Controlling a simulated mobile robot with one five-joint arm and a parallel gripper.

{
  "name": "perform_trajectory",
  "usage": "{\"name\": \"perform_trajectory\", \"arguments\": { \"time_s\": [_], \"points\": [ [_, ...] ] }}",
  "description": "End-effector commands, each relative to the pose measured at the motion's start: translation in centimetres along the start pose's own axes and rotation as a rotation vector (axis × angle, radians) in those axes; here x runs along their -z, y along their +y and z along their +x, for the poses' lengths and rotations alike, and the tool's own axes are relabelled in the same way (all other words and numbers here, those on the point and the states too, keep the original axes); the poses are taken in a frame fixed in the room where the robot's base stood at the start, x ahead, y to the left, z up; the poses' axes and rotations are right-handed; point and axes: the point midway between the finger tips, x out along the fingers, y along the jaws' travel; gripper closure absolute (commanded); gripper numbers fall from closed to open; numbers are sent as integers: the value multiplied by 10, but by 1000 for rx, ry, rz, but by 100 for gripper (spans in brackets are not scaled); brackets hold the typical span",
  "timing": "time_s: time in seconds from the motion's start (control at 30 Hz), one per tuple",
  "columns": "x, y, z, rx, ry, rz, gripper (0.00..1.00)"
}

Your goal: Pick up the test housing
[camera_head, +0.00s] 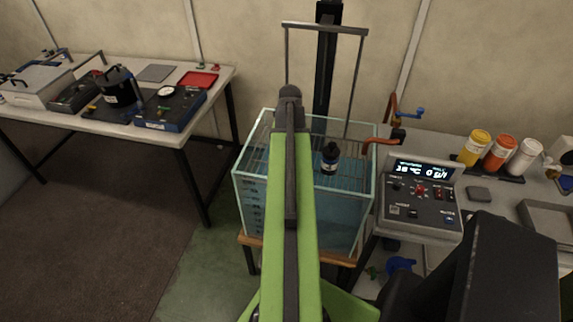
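A small dark cylinder with a blue-white band and a narrow neck (330,157) stands upright at the glass water tank (243,190), right of my green arm; it may be the test housing. I cannot tell exactly what supports it. A larger black pot with a handle (117,87) is on the left table. My green arm reaches up the middle of the view and covers part of the tank. Its dark upper end is left of the small cylinder. My gripper's fingers do not show.
A metal frame (325,27) rises above the tank in front of a black column (324,75). A control panel (420,195) and yellow, orange and white bottles (500,153) are on the right bench. A red tray (198,79) lies on the left table. Floor at left is clear.

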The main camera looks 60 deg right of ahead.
Motion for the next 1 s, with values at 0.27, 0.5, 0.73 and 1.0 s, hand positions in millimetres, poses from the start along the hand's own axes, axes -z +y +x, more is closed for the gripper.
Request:
{"name": "perform_trajectory", "arguments": {
  "time_s": [0.27, 0.5, 0.73, 1.0],
  "points": [
    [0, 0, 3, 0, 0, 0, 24],
    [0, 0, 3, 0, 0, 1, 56],
    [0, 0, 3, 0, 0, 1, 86],
    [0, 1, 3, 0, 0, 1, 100]
  ]
}}
